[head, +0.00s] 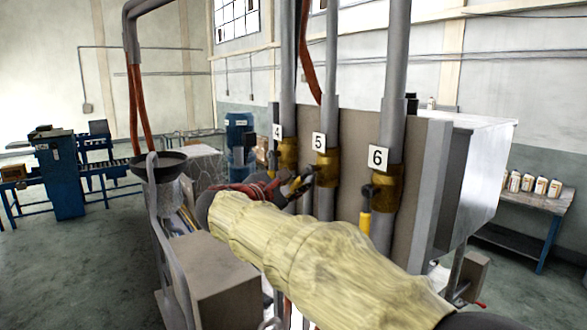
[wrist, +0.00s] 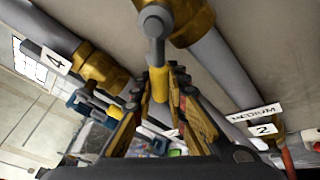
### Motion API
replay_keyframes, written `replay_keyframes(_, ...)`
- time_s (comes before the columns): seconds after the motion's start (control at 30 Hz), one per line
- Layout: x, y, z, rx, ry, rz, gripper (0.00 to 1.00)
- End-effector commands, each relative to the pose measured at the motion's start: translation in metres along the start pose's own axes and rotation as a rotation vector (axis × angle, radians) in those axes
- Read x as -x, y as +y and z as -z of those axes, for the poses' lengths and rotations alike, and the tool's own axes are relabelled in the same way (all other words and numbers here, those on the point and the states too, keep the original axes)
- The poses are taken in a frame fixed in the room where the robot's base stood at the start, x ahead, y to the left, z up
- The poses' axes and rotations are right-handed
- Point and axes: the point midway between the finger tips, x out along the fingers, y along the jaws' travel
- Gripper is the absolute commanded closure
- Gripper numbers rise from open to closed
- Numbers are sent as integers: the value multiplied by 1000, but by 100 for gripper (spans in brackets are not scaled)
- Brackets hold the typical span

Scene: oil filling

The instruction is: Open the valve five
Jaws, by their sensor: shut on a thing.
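Valve five (head: 326,168) is a brass valve on a grey vertical pipe, under a white label 5 (head: 319,142). My gripper (head: 297,186) is at its left side, at the valve's lever. In the wrist view, the yellow lever handle (wrist: 159,88) sits between the two fingers of my gripper (wrist: 160,82), which are shut on it. The brass body of valve five (wrist: 185,14) shows at the top there. In the head view my sleeved arm hides the lower pipe, and the lever's exact angle is hard to tell.
Valve four (head: 287,155) is close on the left, and valve six (head: 383,190), with a hanging yellow handle (head: 365,222), is close on the right. A dark funnel (head: 160,167) stands at the left. A bench (head: 540,201) with several bottles is at the far right.

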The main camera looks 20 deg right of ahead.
Motion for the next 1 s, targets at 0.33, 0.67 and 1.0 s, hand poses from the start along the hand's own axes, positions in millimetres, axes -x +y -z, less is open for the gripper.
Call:
replay_keyframes(0.33,3,-13,-1,172,38,73,100)
replay_keyframes(0.67,4,-19,0,224,49,94,100)
replay_keyframes(1.0,4,-19,0,225,49,95,100)
